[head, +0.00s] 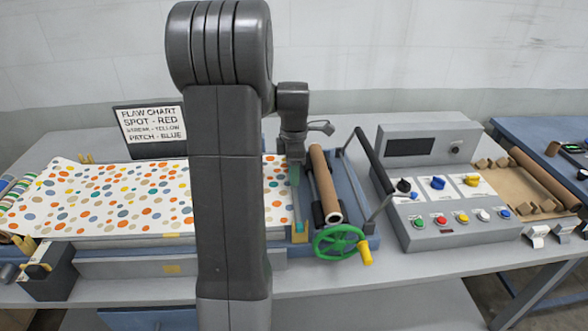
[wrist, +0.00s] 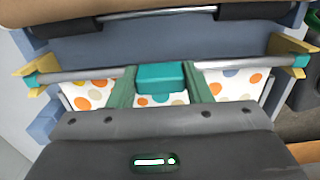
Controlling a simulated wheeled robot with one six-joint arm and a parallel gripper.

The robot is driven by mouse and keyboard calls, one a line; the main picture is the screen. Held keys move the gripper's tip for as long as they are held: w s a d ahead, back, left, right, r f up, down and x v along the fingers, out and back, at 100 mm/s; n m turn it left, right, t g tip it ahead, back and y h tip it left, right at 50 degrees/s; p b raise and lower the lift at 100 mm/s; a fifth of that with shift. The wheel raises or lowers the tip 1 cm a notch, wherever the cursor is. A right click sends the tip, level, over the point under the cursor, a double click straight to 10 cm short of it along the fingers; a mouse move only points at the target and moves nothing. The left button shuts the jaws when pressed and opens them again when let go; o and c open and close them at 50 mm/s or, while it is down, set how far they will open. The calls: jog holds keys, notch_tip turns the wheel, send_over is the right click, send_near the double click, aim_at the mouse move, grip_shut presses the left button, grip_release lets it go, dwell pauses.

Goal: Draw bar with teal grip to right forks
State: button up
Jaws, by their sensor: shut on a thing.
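The draw bar (wrist: 100,74) is a thin grey rod with a teal block grip (wrist: 160,77) at its middle and teal ends. My gripper (wrist: 161,88) is shut on the grip, one green finger on each side; in the head view my gripper (head: 295,174) is at the right end of the dotted sheet (head: 110,195). The sheet trails from the bar. In the wrist view a yellow fork is at each bar end, one left (wrist: 36,78) and one right (wrist: 298,62). The bar ends are at these forks; I cannot tell whether they are fully seated. A right fork (head: 299,227) shows in the head view.
Just right of the bar are a brown roll (head: 324,180) and a green handwheel (head: 338,241) with a yellow knob. A grey control panel (head: 445,190) stands further right. Left forks (head: 27,244) are at the sheet's far left. My arm hides part of the sheet.

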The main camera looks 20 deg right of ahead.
jog(key=o, duration=1.1)
notch_tip(320, 180, up, 14)
jog(key=shift+b, duration=0.35)
jog(key=shift+f, duration=0.1)
jog(key=shift+f, duration=0.15)
notch_tip(320, 180, down, 14)
jog(key=shift+r+p, duration=0.2)
jog(key=shift+p, duration=0.2)
jog(key=shift+r, duration=0.3)
jog(key=shift+f, duration=0.15)
